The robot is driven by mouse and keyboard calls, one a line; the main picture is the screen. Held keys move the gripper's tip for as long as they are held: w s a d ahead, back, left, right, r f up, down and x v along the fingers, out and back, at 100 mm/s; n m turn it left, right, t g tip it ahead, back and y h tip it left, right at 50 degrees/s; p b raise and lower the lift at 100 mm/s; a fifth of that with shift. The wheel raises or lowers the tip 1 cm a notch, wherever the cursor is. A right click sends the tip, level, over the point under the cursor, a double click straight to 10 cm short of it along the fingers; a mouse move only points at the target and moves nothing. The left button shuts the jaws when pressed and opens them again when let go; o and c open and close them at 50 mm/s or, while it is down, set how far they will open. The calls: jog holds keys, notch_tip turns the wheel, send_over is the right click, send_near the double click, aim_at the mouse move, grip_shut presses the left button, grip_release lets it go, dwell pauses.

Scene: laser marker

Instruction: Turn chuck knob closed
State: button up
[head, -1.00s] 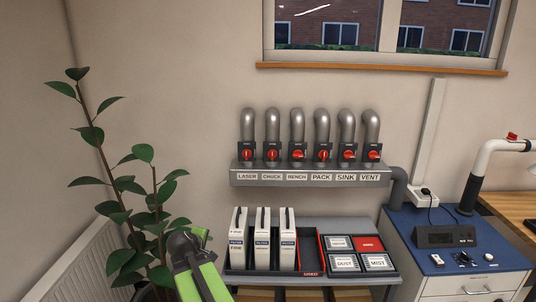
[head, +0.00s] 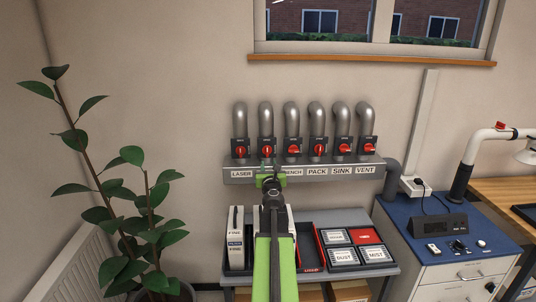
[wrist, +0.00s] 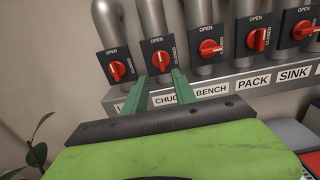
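The chuck knob (head: 266,148) is a red handle on a dark plate, second from left, below its grey pipe. It stands near vertical, toward the OPEN mark. In the wrist view the chuck knob (wrist: 161,62) shows just beyond the fingertips, with CLOSED marked on the plate's right side. My gripper (head: 268,172) is in front of the shelf, slightly below the knob, and covers the CHUCK label in the head view. In the wrist view my gripper (wrist: 162,76) has its two green fingers apart with nothing between them. Contact with the knob is not visible.
The laser knob (head: 240,149) is close on the left and the bench knob (head: 292,149), turned sideways, close on the right. The label shelf (head: 375,163) juts out below the knobs. A cart (head: 350,217) with filters stands below. A plant (head: 130,200) is at left.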

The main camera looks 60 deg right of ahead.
aim_at(267, 151)
jog(key=x, duration=1.2)
jog(key=shift+c, duration=0.3)
grip_shut()
